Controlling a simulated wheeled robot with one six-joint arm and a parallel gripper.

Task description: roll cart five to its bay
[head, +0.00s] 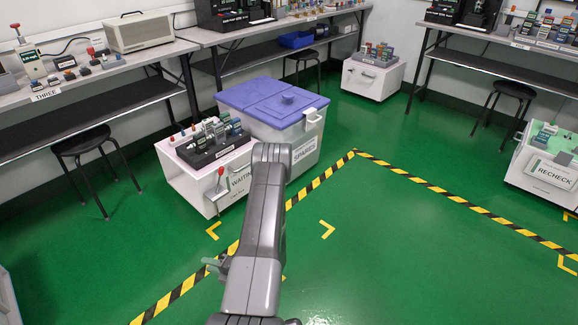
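No cart in the head view shows a readable "five". A white cart labelled WAITING (192,181) stands left of centre, with a black tray of small testers on top and a red-knobbed post at its front corner. A white cart (370,80) with small items on top is at the back. A white cart labelled RECHECK (543,170) is at the right edge. Yellow corner marks (328,230) lie on the green floor in front of the WAITING cart. My gripper (216,267) shows only partly beside my arm, low over the floor; its fingers are mostly hidden.
A bin labelled SPARES (311,135) with a purple lid adjoins the WAITING cart. Yellow-black floor tape (440,198) bounds a clear green area at centre right. Stools (84,143) stand by the benches (90,88) along the walls. More yellow corner marks (567,262) lie at right.

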